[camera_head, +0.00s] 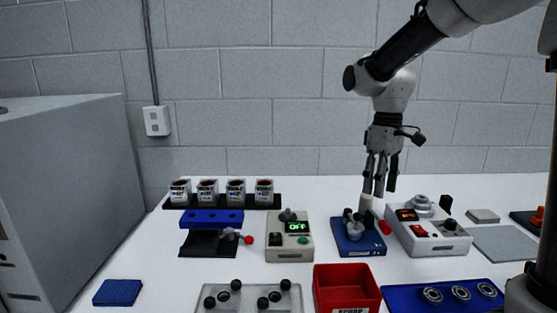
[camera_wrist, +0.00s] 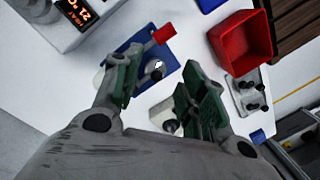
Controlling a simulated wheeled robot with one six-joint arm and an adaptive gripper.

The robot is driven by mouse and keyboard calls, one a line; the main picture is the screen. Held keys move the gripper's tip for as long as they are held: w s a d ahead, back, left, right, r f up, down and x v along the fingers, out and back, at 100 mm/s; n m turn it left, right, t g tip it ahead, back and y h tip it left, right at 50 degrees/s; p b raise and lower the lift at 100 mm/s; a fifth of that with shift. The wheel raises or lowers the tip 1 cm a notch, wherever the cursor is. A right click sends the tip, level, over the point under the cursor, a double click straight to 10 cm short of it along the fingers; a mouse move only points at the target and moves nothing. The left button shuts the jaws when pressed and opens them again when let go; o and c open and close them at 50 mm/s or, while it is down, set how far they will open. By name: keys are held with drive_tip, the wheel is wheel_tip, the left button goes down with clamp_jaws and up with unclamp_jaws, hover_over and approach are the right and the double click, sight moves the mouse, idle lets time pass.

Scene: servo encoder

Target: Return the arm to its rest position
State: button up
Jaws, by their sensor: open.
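My gripper (camera_head: 378,190) hangs from my arm, pointing down, above the blue base plate (camera_head: 358,238) with grey parts on it at the right of centre on the table. In the wrist view my gripper (camera_wrist: 152,98) has its two fingers apart with nothing held between them. The blue base (camera_wrist: 150,62) lies below and beyond the fingers, with a red tab (camera_wrist: 164,34) at its edge. From the head view I cannot tell exactly how far the fingertips are above the parts.
A grey device with a lit display (camera_head: 290,238) stands left of the blue base, another device (camera_head: 428,230) right of it. A red bin (camera_head: 345,290) is in front. A rack of cups (camera_head: 222,201) stands at the back left. A large grey cabinet (camera_head: 65,190) fills the left side.

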drive_tip(key=s+d+r+m+t, duration=0.1)
drive_tip(key=s+d+m, duration=0.3)
drive_tip(key=s, duration=0.6)
drive_tip(key=s+d+r+m+t, duration=0.2)
drive_tip(key=s+d+m+t, duration=0.1)
drive_tip(key=s+d, duration=0.4)
drive_tip(key=s+t, duration=0.1)
drive_tip(key=s, duration=0.2)
drive_tip(key=shift+r+m+t, duration=0.25)
drive_tip(key=shift+m+t, duration=0.05)
drive_tip(key=shift+m, duration=0.1)
